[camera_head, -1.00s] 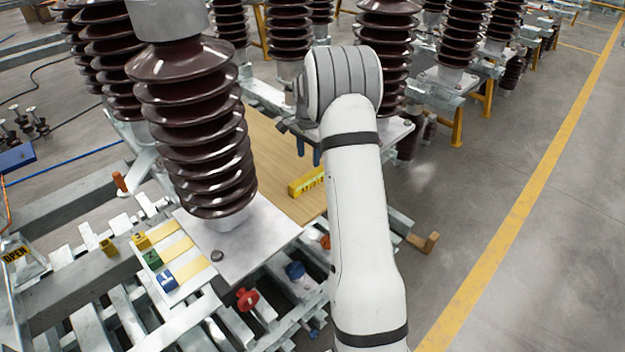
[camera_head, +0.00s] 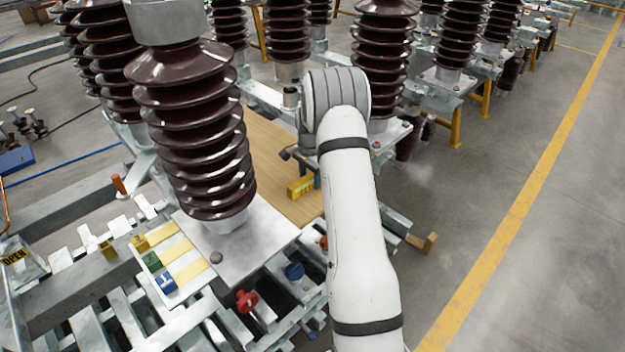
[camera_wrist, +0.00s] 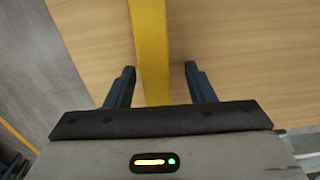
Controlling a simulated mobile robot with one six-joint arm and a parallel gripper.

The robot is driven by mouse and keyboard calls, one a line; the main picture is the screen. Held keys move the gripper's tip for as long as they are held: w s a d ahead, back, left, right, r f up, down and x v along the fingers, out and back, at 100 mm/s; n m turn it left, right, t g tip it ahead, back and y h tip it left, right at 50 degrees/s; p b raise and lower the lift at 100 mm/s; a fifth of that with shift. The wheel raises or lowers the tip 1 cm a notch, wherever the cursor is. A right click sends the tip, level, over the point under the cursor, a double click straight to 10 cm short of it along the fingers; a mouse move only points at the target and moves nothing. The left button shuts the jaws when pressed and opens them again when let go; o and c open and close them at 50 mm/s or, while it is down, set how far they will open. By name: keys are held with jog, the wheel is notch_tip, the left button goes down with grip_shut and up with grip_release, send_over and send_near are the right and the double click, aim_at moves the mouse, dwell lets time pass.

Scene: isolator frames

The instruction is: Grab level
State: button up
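The level is a yellow bar (camera_head: 301,187) lying on a wooden board (camera_head: 287,160); my arm hides part of it in the head view. In the wrist view the yellow level (camera_wrist: 150,50) runs from the top edge down between the two dark fingers of my gripper (camera_wrist: 158,85). The fingers are open, with a gap on each side of the level. The left finger is nearer to it than the right one. I cannot tell how far the fingertips are above the board. In the head view one blue finger shows beside the level.
A tall brown insulator (camera_head: 195,130) on a metal plate stands left of my arm. More insulators stand behind. Yellow, green and blue blocks (camera_head: 166,282) and a red knob (camera_head: 247,300) are at the front left. Open floor (camera_head: 480,180) lies to the right.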

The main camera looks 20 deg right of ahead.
grip_shut()
dwell(0.3)
